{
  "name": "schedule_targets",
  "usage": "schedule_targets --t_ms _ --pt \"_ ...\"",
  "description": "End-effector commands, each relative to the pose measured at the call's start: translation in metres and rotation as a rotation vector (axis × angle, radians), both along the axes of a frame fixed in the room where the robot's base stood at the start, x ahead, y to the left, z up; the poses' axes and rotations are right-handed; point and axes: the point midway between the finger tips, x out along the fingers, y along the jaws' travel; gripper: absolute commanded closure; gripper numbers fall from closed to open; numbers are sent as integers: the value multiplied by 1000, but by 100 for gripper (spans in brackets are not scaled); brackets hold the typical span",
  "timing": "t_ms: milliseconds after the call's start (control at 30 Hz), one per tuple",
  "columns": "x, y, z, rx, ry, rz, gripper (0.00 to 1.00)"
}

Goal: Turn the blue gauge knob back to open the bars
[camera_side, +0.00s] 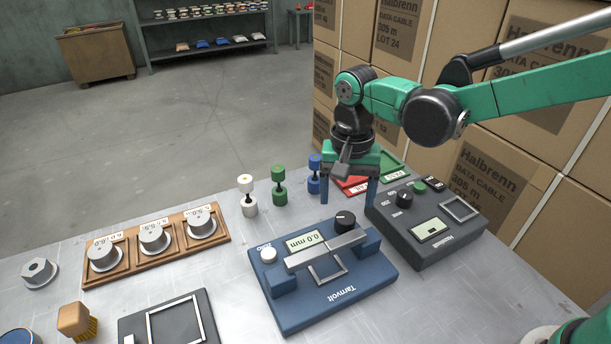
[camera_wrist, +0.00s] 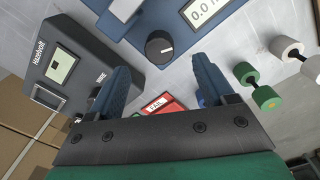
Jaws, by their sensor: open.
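The blue gauge (camera_side: 318,292) lies on the metal table, with a display reading 0.0 mm and a grey bar across it. Its black knob (camera_side: 345,220) is at the back right corner, and a white line marks its top. The knob also shows in the wrist view (camera_wrist: 160,47), beyond and between the fingers. My gripper (camera_side: 347,200) is open and empty, with its blue fingers above and behind the knob, apart from it. The fingers (camera_wrist: 160,78) show in the wrist view on either side of the knob. Part of the gauge is cut off there.
A dark grey meter (camera_side: 428,250) stands right of the gauge. White, green (camera_side: 279,186) and blue (camera_side: 314,174) spools stand behind it. Red (camera_side: 352,186) and green trays lie by my gripper. A wooden rack (camera_side: 180,252) with several grey weights is left. Stacked boxes (camera_side: 500,190) rise at right.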

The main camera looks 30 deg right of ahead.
Motion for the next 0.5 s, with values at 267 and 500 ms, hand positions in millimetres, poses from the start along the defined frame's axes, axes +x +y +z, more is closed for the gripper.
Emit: schedule_targets --t_ms 267,500 --pt "0 -1 -36 0 -1 1 25" --pt "-1 -1 -49 1 -3 1 25"
